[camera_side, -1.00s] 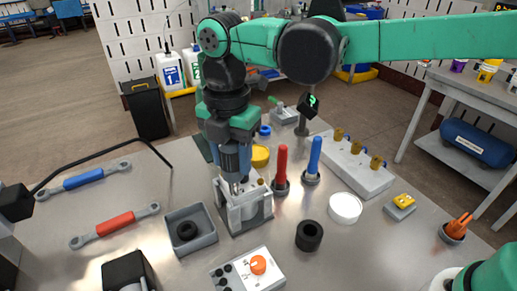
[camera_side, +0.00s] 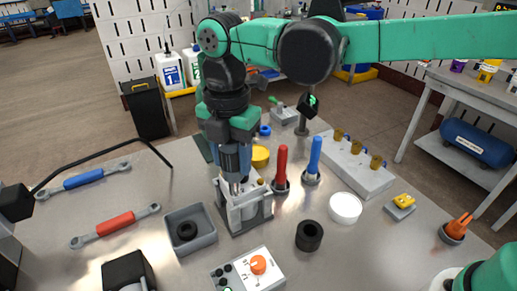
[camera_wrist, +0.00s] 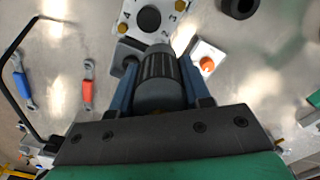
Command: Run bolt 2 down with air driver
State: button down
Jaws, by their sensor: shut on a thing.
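My gripper (camera_side: 234,160) is shut on the air driver (camera_side: 230,163), a grey-and-black cylinder held upright with its nose down. The wrist view shows the driver (camera_wrist: 160,78) between the two blue-grey fingers of my gripper (camera_wrist: 161,92). The driver's nose is over the left part of the pale bolting fixture (camera_side: 252,217); I cannot tell whether it touches a bolt. A brass bolt (camera_side: 261,182) shows on the fixture's right side.
Red (camera_side: 281,168) and blue (camera_side: 315,158) handled tools stand close on the right. A black ring (camera_side: 309,235) and a control box with an orange knob (camera_side: 258,264) are in front. Wrenches lie at left.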

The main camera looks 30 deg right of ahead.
jog(key=shift+r, duration=3)
